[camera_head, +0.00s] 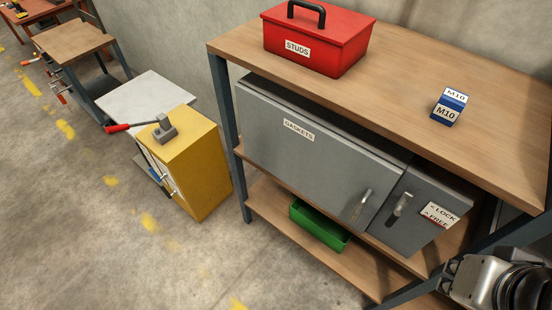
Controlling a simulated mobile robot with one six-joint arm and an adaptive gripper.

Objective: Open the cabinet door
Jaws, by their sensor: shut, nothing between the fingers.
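The grey cabinet stands on the middle shelf of a workbench. Its wide door (300,150) carries a GASKETS label (299,130) and looks closed. A bar handle (362,205) is near the door's right edge. On the narrow panel (425,195) to its right is a metal lever (402,204), which looks roughly upright in the picture. A label (439,215) beside it reads LOCK with a left arrow and FREE with an up arrow. My gripper (452,273) is at the lower right, shut and empty, apart from the handle and lever. It is partly cut off by the frame.
A red STUDS toolbox (316,50) and a blue M10 box (449,107) stand on the bench top (400,80). A green bin (320,225) is on the lower shelf. A yellow cabinet (195,165) stands left; the floor (110,250) in front is clear.

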